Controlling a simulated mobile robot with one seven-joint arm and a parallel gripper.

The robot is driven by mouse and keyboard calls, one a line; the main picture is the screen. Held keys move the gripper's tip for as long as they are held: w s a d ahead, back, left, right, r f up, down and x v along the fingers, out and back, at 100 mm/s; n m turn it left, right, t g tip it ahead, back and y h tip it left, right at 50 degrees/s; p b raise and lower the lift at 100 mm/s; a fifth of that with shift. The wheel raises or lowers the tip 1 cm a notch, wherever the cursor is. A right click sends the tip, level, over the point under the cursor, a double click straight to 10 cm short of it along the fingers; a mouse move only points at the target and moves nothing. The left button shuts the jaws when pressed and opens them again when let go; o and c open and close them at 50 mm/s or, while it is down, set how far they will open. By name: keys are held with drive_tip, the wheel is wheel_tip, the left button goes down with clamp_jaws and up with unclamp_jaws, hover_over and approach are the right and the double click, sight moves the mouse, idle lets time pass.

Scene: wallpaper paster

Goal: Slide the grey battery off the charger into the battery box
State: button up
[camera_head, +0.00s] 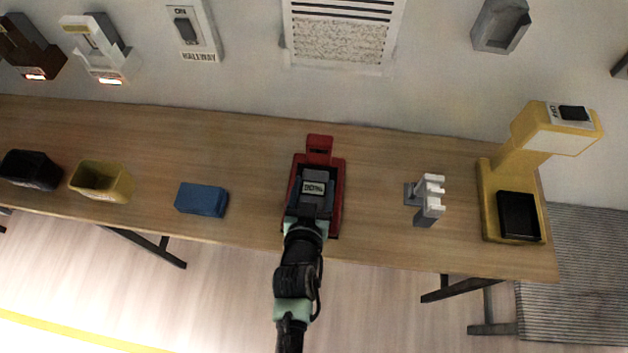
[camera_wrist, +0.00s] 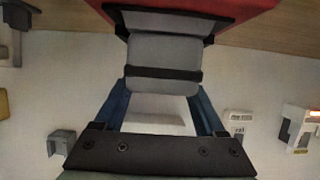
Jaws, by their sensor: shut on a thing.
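The red charger (camera_head: 339,205) stands on the wooden table near its middle. The grey battery (camera_head: 314,176) sits in it, with a small label on top whose text I cannot read. My gripper (camera_head: 308,207) reaches in from the table's front edge and is shut on the battery. In the wrist view, the blue fingers of my gripper (camera_wrist: 162,95) flank the grey battery (camera_wrist: 164,52), which has a dark band across it. Part of the red charger (camera_wrist: 240,6) shows at the top. No open container is clearly marked as the battery box.
Left of the charger are a blue block (camera_head: 201,199), a yellow open bin (camera_head: 102,182) and a black open bin (camera_head: 31,170). To the right stand a grey-white bracket (camera_head: 427,199) and a yellow machine (camera_head: 491,190) with a black tray. Bare table separates them from the charger.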

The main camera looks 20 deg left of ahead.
drive_tip(key=shift+s+d+p, duration=0.15)
drive_tip(key=shift+s+d, duration=0.2)
drive_tip(key=shift+s, duration=0.8)
drive_tip(key=shift+s+d+p, duration=0.15)
drive_tip(key=shift+s+d, duration=0.15)
drive_tip(key=shift+s, duration=0.9)
drive_tip(key=shift+s+d+p, duration=0.15)
drive_tip(key=shift+s+d, duration=0.2)
drive_tip(key=shift+s, duration=1.05)
drive_tip(key=shift+s+d+p, duration=0.2)
drive_tip(key=shift+s+d, duration=0.1)
drive_tip(key=shift+s, duration=0.65)
drive_tip(key=shift+s+d+p, duration=0.2)
drive_tip(key=shift+s+d, duration=0.1)
drive_tip(key=shift+s, duration=0.65)
